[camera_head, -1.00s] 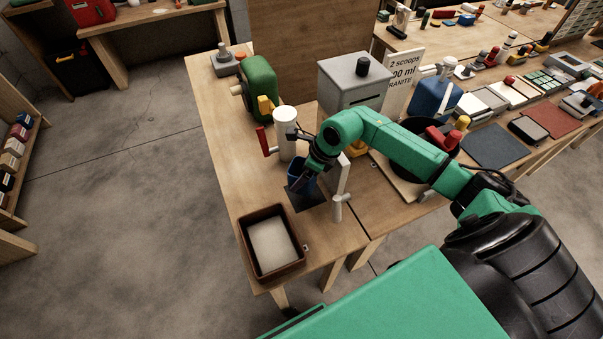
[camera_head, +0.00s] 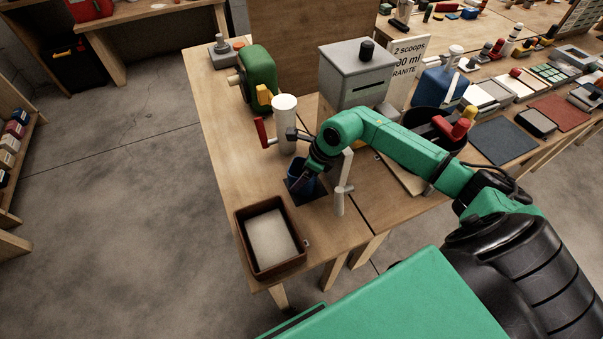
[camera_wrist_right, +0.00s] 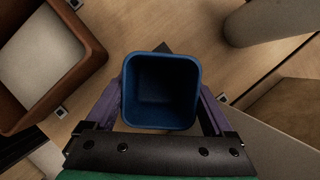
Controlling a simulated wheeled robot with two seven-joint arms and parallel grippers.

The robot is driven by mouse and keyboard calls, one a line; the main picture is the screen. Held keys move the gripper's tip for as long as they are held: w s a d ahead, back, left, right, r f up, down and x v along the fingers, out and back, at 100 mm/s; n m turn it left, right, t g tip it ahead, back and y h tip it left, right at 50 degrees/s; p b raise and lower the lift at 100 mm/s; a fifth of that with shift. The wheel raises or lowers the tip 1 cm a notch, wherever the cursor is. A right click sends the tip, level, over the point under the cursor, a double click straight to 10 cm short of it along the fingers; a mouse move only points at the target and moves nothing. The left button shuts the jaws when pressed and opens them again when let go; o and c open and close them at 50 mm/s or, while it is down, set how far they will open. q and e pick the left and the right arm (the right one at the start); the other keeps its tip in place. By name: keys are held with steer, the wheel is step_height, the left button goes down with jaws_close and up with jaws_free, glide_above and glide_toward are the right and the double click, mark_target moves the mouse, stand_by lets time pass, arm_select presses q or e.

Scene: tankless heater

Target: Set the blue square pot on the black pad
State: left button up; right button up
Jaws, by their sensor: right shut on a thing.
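The blue square pot (camera_head: 303,178) is at the middle of the table, over or on the black pad (camera_head: 308,198). The pad is mostly hidden by the pot and gripper. My right gripper (camera_head: 300,176) is shut on the pot. In the right wrist view the empty pot (camera_wrist_right: 162,92) sits upright between the two fingers of the right gripper (camera_wrist_right: 162,100), and a dark corner of the pad (camera_wrist_right: 163,48) shows beyond it. I cannot tell whether the pot touches the pad. My left gripper is not in view.
A brown tray (camera_head: 241,240) with a pale filling stands just in front. A white cylinder (camera_head: 285,125) with a red handle is behind the pot. A pale upright post (camera_head: 341,190) stands close to its right. A grey box (camera_head: 352,75) is farther back.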

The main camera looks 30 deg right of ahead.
steer(key=shift+f, duration=0.2)
steer(key=o, duration=1.2)
steer(key=shift+c, duration=0.2)
steer(key=shift+r+b, duration=0.35)
steer(key=shift+r, duration=0.2)
step_height(320, 180, up, 19)
steer(key=b, duration=0.2)
